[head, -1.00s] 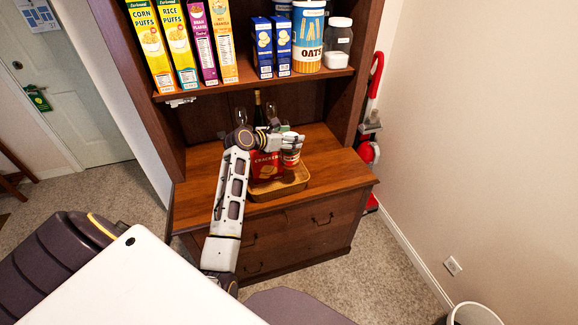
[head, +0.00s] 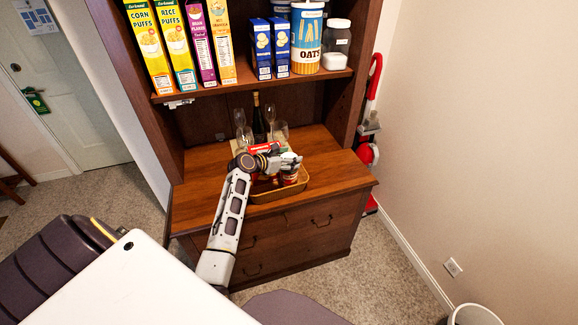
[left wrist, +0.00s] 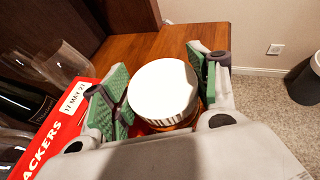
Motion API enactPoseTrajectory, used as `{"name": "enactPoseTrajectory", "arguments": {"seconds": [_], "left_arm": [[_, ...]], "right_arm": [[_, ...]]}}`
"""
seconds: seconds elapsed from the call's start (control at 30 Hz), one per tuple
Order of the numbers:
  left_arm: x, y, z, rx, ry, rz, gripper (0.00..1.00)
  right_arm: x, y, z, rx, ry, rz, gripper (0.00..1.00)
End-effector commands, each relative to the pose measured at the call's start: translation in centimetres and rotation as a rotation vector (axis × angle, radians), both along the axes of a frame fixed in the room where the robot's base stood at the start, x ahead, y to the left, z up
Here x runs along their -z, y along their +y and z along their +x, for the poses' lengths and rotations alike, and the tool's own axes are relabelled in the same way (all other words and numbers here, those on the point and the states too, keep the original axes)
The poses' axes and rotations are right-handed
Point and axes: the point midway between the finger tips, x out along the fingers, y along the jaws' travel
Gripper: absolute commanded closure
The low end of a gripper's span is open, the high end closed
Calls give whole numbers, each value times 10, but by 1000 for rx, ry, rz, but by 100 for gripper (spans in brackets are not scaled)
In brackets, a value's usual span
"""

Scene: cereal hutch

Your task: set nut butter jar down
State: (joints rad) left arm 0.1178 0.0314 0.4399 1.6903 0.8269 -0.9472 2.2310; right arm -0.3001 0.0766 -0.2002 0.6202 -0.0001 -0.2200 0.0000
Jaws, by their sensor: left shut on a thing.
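The nut butter jar (head: 290,178) has a white lid and a red and white label. In the left wrist view its white lid (left wrist: 163,90) sits between two green-padded fingers. My left gripper (head: 288,163) is shut on it from above, over the right part of the wooden tray (head: 283,194). I cannot tell whether its base touches the tray. A red crackers box (left wrist: 55,130) stands left of the jar, largely hidden by my arm in the head view. My right gripper is not in view.
The tray is on the hutch counter (head: 335,168), bare at right and left. Glasses (head: 281,131) and a dark bottle (head: 258,118) stand behind it.

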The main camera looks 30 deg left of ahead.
Motion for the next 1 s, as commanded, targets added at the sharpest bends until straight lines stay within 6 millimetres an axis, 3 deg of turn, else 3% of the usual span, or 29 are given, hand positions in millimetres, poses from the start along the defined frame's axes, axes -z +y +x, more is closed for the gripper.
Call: {"name": "enactPoseTrajectory", "arguments": {"seconds": [0.17,0.5,0.97,1.0], "left_arm": [[4,0,0,0,-2,-1,100],[35,0,1,-1,-3,0,100],[38,0,0,-1,-3,0,100],[40,0,0,0,0,-1,36]], "right_arm": [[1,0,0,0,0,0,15],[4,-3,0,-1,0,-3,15],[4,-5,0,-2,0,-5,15],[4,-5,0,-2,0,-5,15]]}}
